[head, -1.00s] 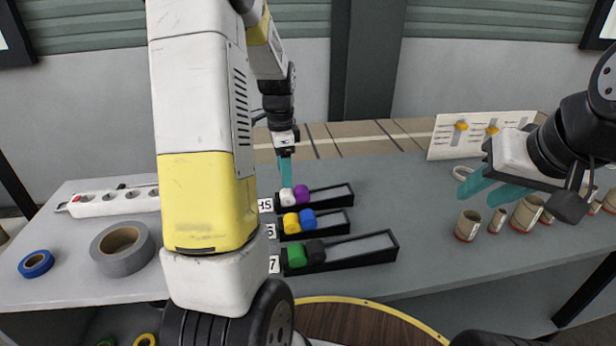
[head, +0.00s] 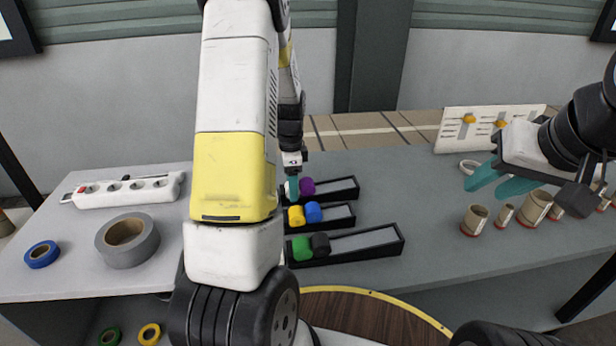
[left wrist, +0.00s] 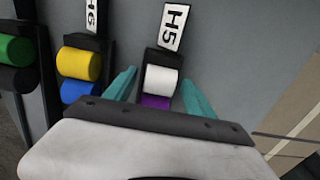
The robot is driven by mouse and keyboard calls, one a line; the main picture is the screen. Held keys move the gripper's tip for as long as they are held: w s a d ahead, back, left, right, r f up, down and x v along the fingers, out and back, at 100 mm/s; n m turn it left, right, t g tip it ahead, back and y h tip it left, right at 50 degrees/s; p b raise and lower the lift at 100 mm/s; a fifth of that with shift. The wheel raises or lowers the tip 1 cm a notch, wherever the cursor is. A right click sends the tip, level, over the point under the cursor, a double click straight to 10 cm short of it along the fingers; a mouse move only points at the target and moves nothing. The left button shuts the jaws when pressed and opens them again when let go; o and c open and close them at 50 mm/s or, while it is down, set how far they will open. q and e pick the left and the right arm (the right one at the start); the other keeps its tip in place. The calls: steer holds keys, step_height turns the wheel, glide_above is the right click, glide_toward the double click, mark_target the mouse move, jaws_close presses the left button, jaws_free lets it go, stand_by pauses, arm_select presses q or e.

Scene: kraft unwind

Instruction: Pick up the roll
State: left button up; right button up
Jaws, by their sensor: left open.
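My left gripper (head: 294,187) is open at the near end of the rack labelled H5 (left wrist: 174,27). In the left wrist view its two teal fingers stand either side of a white roll (left wrist: 161,80), with a gap on each side. A purple roll (left wrist: 156,102) lies right behind the white one, partly hidden by the gripper body; it also shows in the head view (head: 307,187). In the head view the finger covers most of the white roll. My right gripper (head: 500,181) is open and empty above the table's right side.
Neighbouring racks hold yellow (head: 296,216) and blue (head: 313,212) rolls, and green (head: 301,248) and black (head: 320,245) rolls. Grey tape (head: 128,240), blue tape (head: 42,254) and a power strip (head: 128,190) lie left. Kraft rolls (head: 475,220) and a pegged board (head: 487,128) stand right.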

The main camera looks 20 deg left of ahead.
arm_select(q)
steer(key=shift+c, duration=0.2)
jaws_close()
steer(key=shift+r, duration=0.15)
